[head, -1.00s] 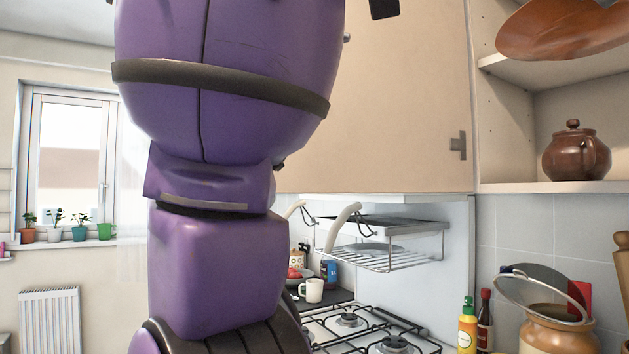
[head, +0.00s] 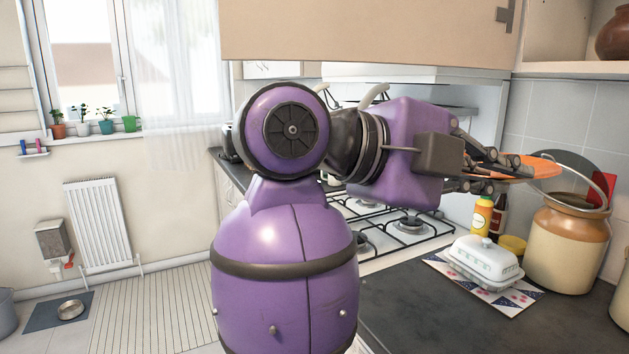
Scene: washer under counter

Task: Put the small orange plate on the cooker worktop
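The small orange plate (head: 540,169) is held at the right, seen nearly edge-on, tilted slightly. The plate is in the air above the dark worktop (head: 410,303), near a stoneware jar.
A white butter dish (head: 485,260) stands on a patterned mat (head: 507,300). A yellow bottle (head: 481,216), a dark bottle (head: 498,216) and a large jar (head: 567,245) stand behind and beside it. The front worktop is clear. A wall cupboard (head: 370,35) hangs above.

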